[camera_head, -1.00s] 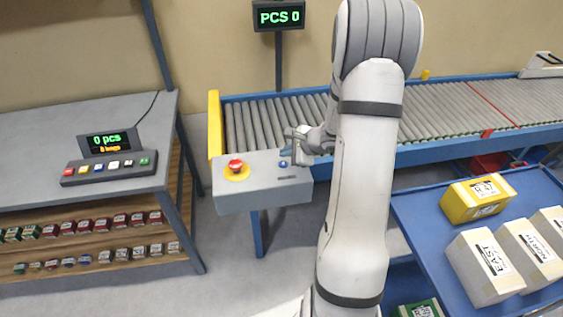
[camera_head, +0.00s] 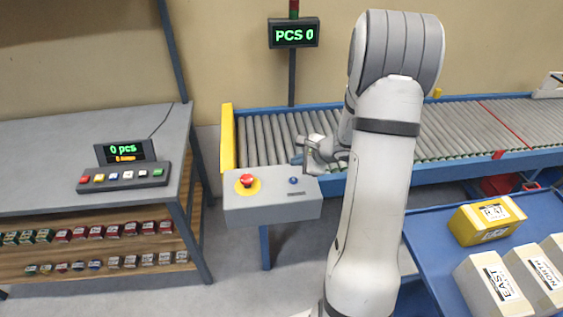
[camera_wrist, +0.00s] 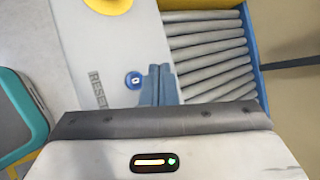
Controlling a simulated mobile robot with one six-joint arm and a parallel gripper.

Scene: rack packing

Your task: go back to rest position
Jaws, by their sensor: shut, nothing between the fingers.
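My gripper (camera_head: 303,151) is shut and empty, above the right side of the grey control box, near the rollers. In the wrist view its two closed fingers (camera_wrist: 159,85) show side by side. The control box (camera_head: 270,208) carries a red emergency button (camera_head: 246,181) on a yellow base and a small blue button (camera_head: 293,181). In the wrist view the blue button (camera_wrist: 134,79) shows just left of the fingertips, beside the word RESET. The fingers look apart from the button.
A roller conveyor (camera_head: 450,130) runs along the wall behind the box. A blue table (camera_head: 430,232) at right holds a yellow box (camera_head: 487,219) and pale boxes (camera_head: 494,286). A bench (camera_head: 60,143) with a keypad (camera_head: 123,176) and shelved small boxes stands at left. A sign (camera_head: 293,33) reads PCS 0.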

